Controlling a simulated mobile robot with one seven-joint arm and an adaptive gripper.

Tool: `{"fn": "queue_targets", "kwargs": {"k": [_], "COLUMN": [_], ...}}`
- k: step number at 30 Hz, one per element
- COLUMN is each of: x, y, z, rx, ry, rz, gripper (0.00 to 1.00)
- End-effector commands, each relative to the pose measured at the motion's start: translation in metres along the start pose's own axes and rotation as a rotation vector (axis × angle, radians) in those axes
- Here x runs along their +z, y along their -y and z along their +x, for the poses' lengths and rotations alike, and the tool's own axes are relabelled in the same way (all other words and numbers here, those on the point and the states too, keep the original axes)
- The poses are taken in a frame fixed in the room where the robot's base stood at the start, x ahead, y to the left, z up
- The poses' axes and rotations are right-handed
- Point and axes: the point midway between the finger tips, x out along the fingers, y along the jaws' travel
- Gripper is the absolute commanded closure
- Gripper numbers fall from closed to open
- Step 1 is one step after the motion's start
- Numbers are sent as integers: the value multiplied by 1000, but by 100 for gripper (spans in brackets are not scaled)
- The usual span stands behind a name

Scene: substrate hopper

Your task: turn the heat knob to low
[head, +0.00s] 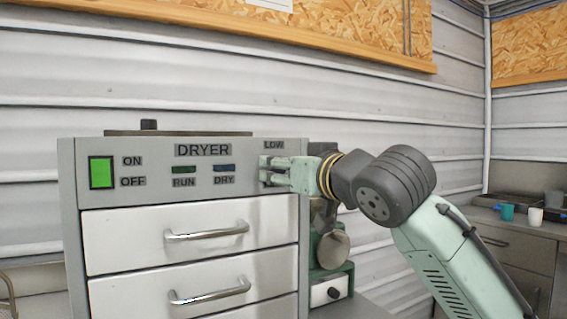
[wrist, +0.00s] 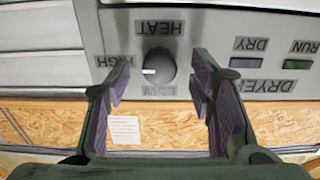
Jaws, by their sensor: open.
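The wrist view shows the panel upside down. The knob's white pointer mark faces picture left, toward the HIGH label (wrist: 111,66); the LOW label (wrist: 159,90) is below it in that picture. My gripper (wrist: 161,74) is open, with one finger on each side of the knob and visible gaps between; contact is not visible. In the head view my gripper (head: 263,171) is at the panel's right end, under the LOW label (head: 274,145), and hides the knob.
The dryer panel also has a green ON/OFF switch (head: 101,172), a RUN lamp (head: 184,169) and a DRY lamp (head: 224,167). Drawers with metal handles (head: 207,232) lie below. A bench with cups (head: 535,216) stands far right. A paper sheet (wrist: 124,130) is on the wooden board.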

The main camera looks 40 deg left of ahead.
Motion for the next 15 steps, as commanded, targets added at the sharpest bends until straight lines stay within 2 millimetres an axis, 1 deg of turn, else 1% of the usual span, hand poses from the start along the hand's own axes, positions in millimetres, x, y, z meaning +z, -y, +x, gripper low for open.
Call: {"fn": "queue_targets", "kwargs": {"k": [1,4,12,13,15], "x": [-1,0,0,0,0], "y": [0,-1,0,0,0], "z": [5,10,12,12,12], "rx": [1,2,1,1,1], "ry": [1,0,-1,-1,-1], "rz": [0,0,0,-1,-1], "gripper": [51,51,51,51,56]}}
